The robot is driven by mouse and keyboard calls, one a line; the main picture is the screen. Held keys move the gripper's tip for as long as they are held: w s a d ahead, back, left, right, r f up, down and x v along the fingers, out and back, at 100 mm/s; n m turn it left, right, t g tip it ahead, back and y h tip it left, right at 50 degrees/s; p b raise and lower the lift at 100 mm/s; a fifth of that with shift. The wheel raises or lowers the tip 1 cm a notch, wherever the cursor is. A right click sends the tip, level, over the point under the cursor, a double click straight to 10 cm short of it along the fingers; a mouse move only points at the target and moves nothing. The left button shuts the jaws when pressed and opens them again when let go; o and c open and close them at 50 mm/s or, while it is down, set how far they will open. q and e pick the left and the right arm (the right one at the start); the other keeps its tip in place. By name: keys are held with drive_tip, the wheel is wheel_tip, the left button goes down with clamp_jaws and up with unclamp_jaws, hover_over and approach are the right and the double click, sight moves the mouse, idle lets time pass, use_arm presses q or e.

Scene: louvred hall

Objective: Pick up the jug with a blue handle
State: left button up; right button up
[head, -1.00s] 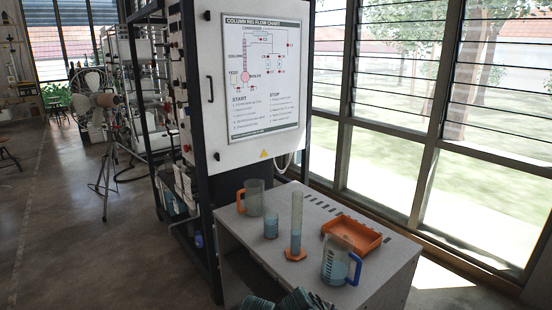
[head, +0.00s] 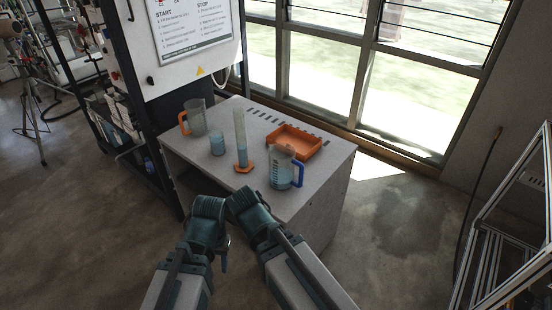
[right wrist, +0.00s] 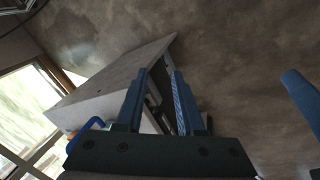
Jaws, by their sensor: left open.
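The jug with the blue handle (head: 281,170) stands upright near the front right corner of the grey table, with bluish liquid inside and its handle toward the right. Part of its blue handle shows at the lower left of the right wrist view (right wrist: 96,123). My left gripper (head: 226,260) is open, low in front of the table and apart from the jug; my arm hides much of it. My right gripper (right wrist: 158,75) is open and empty, with a clear gap between its fingers; in the head view my forearm hides it.
On the table (head: 330,160) also stand an orange-handled jug (head: 196,118), a small beaker (head: 217,144), a tall measuring cylinder (head: 240,135) close left of the blue-handled jug, and an orange tray (head: 300,152) behind it. A metal frame (head: 500,230) stands at right.

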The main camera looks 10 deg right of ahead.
sight(300, 175)
drive_tip(key=w+d+f+m+t+h+b, duration=0.1)
drive_tip(key=w+d+m+t+h+b, duration=0.1)
drive_tip(key=w+b, duration=0.3)
drive_tip(key=w+d+f+m+t+h+b, duration=0.1)
drive_tip(key=w+d+m+t+h+b, duration=0.2)
drive_tip(key=w+d+b, duration=0.1)
drive_tip(key=w+d+f+m+t+h+b, duration=0.1)
drive_tip(key=w+d+m+t+h+b, duration=0.1)
drive_tip(key=w+d+b, duration=0.3)
drive_tip(key=shift+w+f+m+t+h+b, duration=0.15)
drive_tip(key=shift+w+m+t+h+b, duration=0.25)
drive_tip(key=shift+m+t+b, duration=0.5)
drive_tip(key=w+r+t+b, duration=0.1)
drive_tip(key=w+t+h+b, duration=0.1)
drive_tip(key=b, duration=0.1)
drive_tip(key=shift+w+a+r+m+t, duration=0.2)
drive_tip(key=shift+r+m+t, duration=0.1)
drive_tip(key=shift+r+t, duration=0.1)
use_arm(q)
wheel_tip(300, 175, down, 22)
drive_tip(key=shift+b, duration=0.3)
use_arm(e)
drive_tip(key=x, duration=0.8)
drive_tip(key=shift+w+r+t, duration=0.3)
drive_tip(key=shift+w+r, duration=0.15)
drive_tip(key=shift+r, duration=0.1)
use_arm(q)
drive_tip(key=shift+r, duration=0.1)
use_arm(e)
drive_tip(key=shift+d, duration=0.15)
